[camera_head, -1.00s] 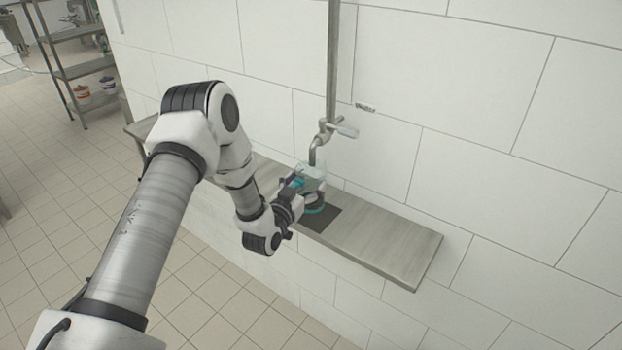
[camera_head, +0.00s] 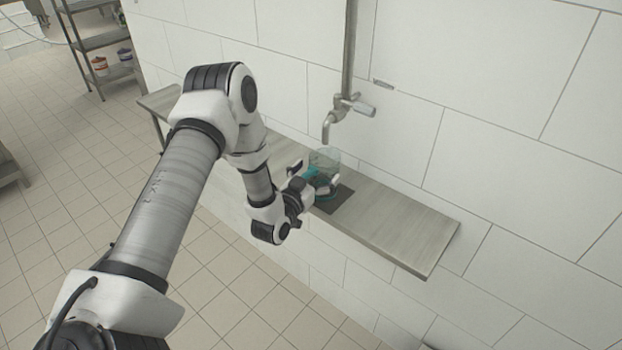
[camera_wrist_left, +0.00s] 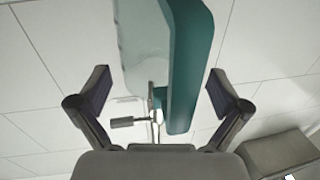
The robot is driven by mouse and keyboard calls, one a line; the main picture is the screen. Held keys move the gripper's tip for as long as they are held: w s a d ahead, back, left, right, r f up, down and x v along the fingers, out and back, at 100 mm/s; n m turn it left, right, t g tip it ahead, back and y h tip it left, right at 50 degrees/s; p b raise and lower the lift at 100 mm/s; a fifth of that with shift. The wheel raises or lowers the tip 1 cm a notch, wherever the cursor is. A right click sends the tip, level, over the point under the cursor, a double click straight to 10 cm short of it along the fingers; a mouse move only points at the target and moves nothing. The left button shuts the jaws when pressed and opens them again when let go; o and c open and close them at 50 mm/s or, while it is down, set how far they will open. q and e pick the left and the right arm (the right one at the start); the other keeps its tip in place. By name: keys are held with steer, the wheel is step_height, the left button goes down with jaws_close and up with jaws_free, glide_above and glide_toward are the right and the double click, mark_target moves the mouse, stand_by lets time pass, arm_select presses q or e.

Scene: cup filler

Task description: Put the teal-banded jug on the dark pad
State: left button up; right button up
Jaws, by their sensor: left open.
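The teal-banded jug (camera_head: 326,158) has a clear body and teal parts, and appears upright below the tap. Its base seems to be on the dark pad (camera_head: 341,196), but my gripper hides part of the contact. My left gripper (camera_head: 318,180) is open at the jug's near left side. In the left wrist view, the jug's clear wall and teal strip (camera_wrist_left: 188,65) lie between the two spread fingers (camera_wrist_left: 160,85), with a gap visible on each side. My right gripper is not in view.
The pad lies on a narrow grey wall shelf (camera_head: 400,222), whose right part is bare. A metal tap (camera_head: 345,104) with a side lever hangs above the jug from a vertical pipe. The tiled wall is close behind. A rack (camera_head: 98,45) with small tubs stands far left.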

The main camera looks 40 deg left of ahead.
arm_select(q)
steer(key=s+b, duration=0.2)
steer(key=s, duration=0.9)
steer(key=s+d+f+m+g+h, duration=0.1)
steer(key=s+d+f+g+h, duration=0.1)
steer(key=s+d+f+g, duration=0.45)
steer(key=s+d+f+g+h, duration=0.15)
steer(key=d+f, duration=0.25)
steer(key=f, duration=0.5)
steer(key=s+d+f+g+y, duration=0.1)
steer(key=s+f+g, duration=0.3)
steer(key=s, duration=0.5)
steer(key=s+d+f+g, duration=0.2)
steer(key=s+g, duration=0.4)
steer(key=s, duration=0.3)
steer(key=shift+d+f+n+y, duration=0.2)
steer(key=shift+f+n+y, duration=0.2)
steer(key=shift+f, duration=0.5)
steer(key=shift+d, duration=0.1)
